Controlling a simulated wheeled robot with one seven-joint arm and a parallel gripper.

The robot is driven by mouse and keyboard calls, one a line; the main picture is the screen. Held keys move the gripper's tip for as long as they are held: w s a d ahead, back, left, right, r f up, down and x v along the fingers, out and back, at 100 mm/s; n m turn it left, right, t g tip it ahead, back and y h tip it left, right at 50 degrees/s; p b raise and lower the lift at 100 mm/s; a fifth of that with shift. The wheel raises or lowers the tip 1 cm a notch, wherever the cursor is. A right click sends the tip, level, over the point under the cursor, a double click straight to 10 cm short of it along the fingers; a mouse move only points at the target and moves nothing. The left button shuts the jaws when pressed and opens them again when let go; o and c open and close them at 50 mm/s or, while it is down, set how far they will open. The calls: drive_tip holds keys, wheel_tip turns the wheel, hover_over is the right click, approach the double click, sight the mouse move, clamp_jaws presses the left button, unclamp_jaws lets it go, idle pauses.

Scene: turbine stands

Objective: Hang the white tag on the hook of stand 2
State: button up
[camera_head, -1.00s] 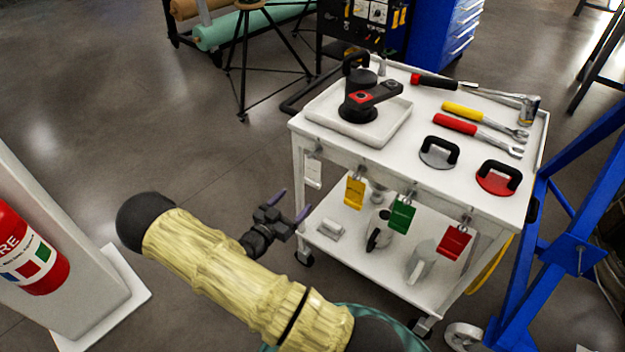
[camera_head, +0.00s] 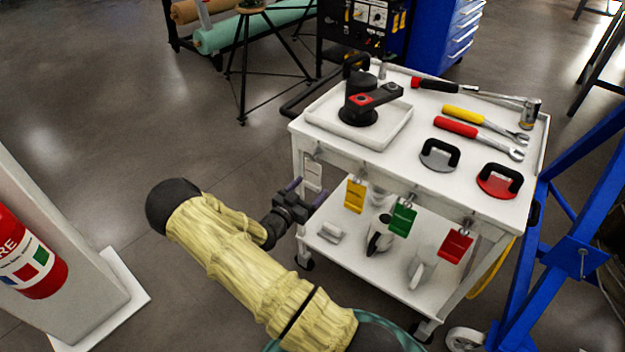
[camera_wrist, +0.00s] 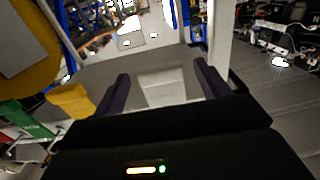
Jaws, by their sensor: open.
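The white tag (camera_head: 312,174) hangs from a hook at the left end of the white cart's front edge in the head view. My gripper (camera_head: 307,192) is just in front of it, at about its lower end. In the wrist view, my two dark fingers (camera_wrist: 162,92) stand apart, with a pale flat piece (camera_wrist: 165,84), apparently the white tag, showing between them. I cannot tell whether either finger touches it. No stand marked 2 can be made out.
A yellow tag (camera_head: 355,196), green tag (camera_head: 402,218) and red tag (camera_head: 455,246) hang along the same edge of the cart (camera_head: 400,170). Tools lie on its top. A blue frame (camera_head: 565,255) stands right; a pillar with a fire extinguisher (camera_head: 28,255) stands left.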

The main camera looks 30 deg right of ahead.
drive_tip(key=shift+w+d, duration=0.2)
drive_tip(key=shift+d, duration=0.2)
idle(0.7)
drive_tip(key=c, duration=1.4)
drive_tip(key=shift+c, duration=0.2)
drive_tip(key=shift+s+a, duration=0.3)
drive_tip(key=shift+a, duration=0.3)
drive_tip(key=shift+v, duration=1.25)
drive_tip(key=shift+r, duration=0.1)
